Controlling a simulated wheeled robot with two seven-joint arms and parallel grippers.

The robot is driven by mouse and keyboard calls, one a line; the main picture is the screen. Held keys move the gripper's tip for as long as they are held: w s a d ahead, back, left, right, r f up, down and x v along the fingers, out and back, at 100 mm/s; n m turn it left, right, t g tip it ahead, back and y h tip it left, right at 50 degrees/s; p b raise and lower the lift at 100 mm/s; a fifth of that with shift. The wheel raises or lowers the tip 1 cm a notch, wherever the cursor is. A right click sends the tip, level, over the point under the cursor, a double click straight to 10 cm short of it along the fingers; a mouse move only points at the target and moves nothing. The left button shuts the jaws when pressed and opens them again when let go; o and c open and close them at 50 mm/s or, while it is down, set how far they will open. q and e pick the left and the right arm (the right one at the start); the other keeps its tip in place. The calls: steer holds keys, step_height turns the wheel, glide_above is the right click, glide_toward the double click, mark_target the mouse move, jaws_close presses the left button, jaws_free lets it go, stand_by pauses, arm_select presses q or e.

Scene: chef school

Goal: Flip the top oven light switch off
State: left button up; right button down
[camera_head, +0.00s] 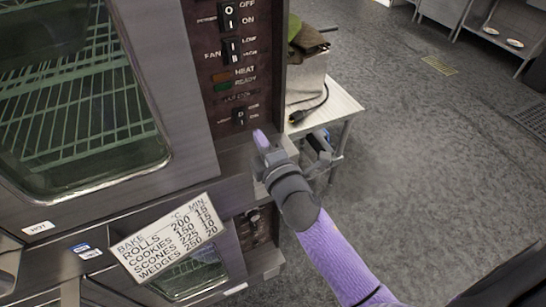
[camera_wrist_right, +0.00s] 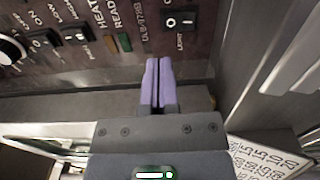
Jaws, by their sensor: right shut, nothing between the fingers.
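The top oven's light switch (camera_head: 240,117) is a small black rocker low on the dark control panel. In the right wrist view the rocker (camera_wrist_right: 181,21) shows close up, with "LIGHT" printed beside it. My right gripper (camera_head: 260,138) is just below and to the right of this switch in the head view. In the right wrist view its purple fingers (camera_wrist_right: 158,68) are shut together and empty, pointing at the panel, with a visible gap between them and the switch. My left gripper is not in view.
The power switch (camera_head: 228,16) and fan switch (camera_head: 232,51) sit higher on the panel. The top oven's glass door (camera_head: 75,110) is at the left. A baking-times card (camera_head: 168,238) is below. A small table (camera_head: 338,103) stands behind. Open floor lies to the right.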

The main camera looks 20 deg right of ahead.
steer(key=s, duration=0.5)
steer(key=shift+s+r, duration=0.35)
steer(key=shift+r, duration=0.05)
steer(key=s+f+m+g+b, duration=0.2)
steer(key=s+f+g+b, duration=0.1)
steer(key=f, duration=0.8)
steer(key=s+f+m+g+b, duration=0.2)
steer(key=s+f+m+g, duration=0.1)
steer(key=f, duration=0.8)
steer(key=s+f+m+g+b, duration=0.2)
steer(key=s+f+g+b, duration=0.1)
steer(key=f, duration=0.9)
steer(key=s+d+f+m+g+b, duration=0.1)
steer(key=s+f+m+g+b, duration=0.2)
steer(key=s+f, duration=0.6)
steer(key=s+d+f+m+g+b, duration=0.2)
steer(key=s+f+m+g, duration=0.3)
steer(key=s+f, duration=0.5)
steer(key=s, duration=0.7)
steer(key=shift+d+f+m+g+h+b, duration=0.2)
steer(key=shift+f+m+g+h+b, duration=0.1)
steer(key=shift+m+h+b, duration=0.1)
steer(key=shift+s, duration=0.1)
